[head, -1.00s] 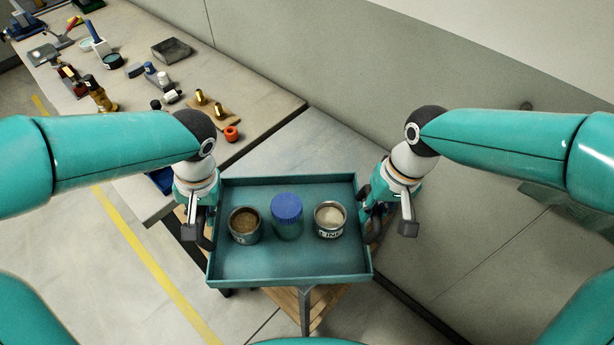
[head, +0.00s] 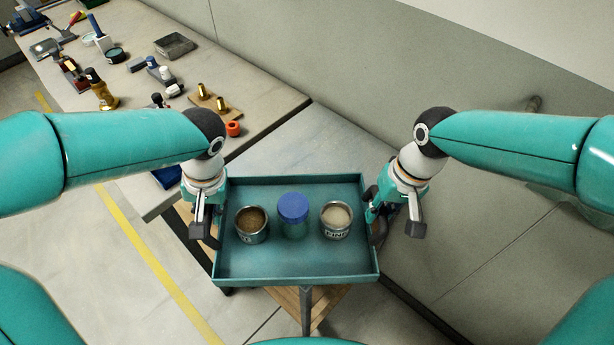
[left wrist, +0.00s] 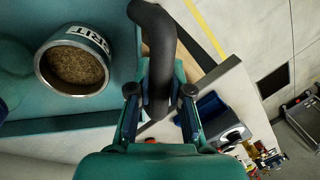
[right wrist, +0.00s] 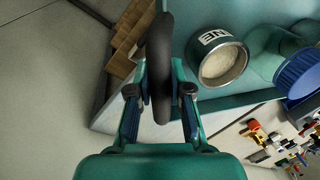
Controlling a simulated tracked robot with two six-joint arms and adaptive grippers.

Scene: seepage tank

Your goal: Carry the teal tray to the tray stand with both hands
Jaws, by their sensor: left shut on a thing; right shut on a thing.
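The teal tray (head: 295,274) is held level in front of me in the head view. It carries a can of brown grit (head: 251,224), a blue-lidded jar (head: 293,214) and a can of pale fine material (head: 336,219), all upright. My left gripper (head: 207,230) is shut on the tray's left black handle (left wrist: 155,60). My right gripper (head: 378,222) is shut on the right black handle (right wrist: 160,60). A wooden-topped stand with a grey leg (head: 306,305) shows below the tray, mostly hidden by it. I cannot tell whether tray and stand touch.
A long bench (head: 262,108) with tools, brass pieces (head: 222,105) and an orange ring (head: 233,128) runs along the wall at upper left. A yellow floor line (head: 150,260) crosses the floor at left. Open floor lies at lower right.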

